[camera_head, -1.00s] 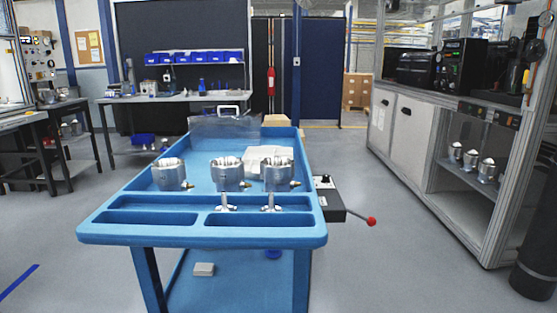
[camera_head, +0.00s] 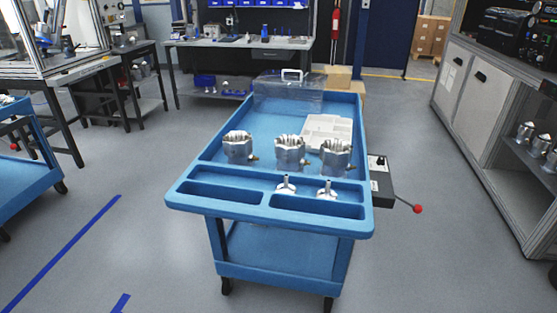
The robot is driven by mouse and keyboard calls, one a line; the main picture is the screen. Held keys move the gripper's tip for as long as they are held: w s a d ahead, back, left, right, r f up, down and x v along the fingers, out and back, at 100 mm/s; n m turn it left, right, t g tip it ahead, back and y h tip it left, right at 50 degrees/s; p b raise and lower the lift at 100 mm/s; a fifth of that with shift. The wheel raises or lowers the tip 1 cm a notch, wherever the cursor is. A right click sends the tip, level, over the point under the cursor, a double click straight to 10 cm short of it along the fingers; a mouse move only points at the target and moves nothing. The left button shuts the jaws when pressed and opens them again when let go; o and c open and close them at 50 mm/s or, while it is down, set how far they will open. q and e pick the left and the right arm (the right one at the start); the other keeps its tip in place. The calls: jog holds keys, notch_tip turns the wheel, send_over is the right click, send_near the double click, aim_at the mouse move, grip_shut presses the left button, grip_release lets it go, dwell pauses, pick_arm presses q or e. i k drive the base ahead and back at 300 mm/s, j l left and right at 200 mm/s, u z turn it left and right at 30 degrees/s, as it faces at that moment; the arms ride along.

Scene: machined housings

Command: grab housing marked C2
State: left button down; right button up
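Three silver machined housings stand upright in a row on the blue cart (camera_head: 190,200): a left one (camera_head: 238,148), a middle one (camera_head: 290,153) and a right one (camera_head: 336,155). Each has a small brass-coloured fitting low on its right side. No marking is readable on them, so I cannot tell which is C2. More silver housings (camera_head: 540,146) stand on a shelf at the right edge, their markings also unreadable. Neither of my grippers is in view.
Two small silver parts (camera_head: 286,184) lie in front of the housings. A control box with a red-knobbed lever (camera_head: 417,209) sticks out right of the cart.

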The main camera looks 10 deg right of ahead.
aim_at(335, 154)
jog(key=i+l+u, duration=0.2)
jog(key=l+u, duration=0.7)
jog(key=l, duration=0.25)
jog(key=l+u, duration=0.5)
jog(key=l, duration=0.15)
jog(key=i, duration=0.05)
